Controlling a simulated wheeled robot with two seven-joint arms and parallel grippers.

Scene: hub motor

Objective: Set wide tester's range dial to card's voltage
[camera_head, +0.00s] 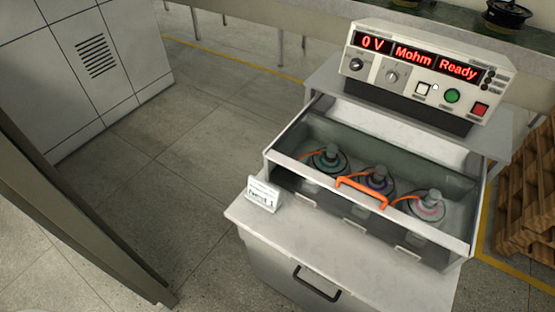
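The wide tester (425,72) stands at the back of the bench, upper right. Its red displays read "0 V", "Mohm" and "Ready". Two dials are on its left part: one (357,65) at the far left and one (392,76) beside it. I cannot tell which is the range dial or read their marks. A white button, a green button (452,96) and a red switch (480,110) sit to their right. A small white card (262,194) stands on the bench's front left; its print is too small to read. Neither gripper is in view.
A clear-walled box (300,152) with an orange handle (361,192) holds three hub motors in front of the tester. Wooden pallets (525,200) stand at right, a grey cabinet (85,60) at upper left. The floor left of the bench is clear.

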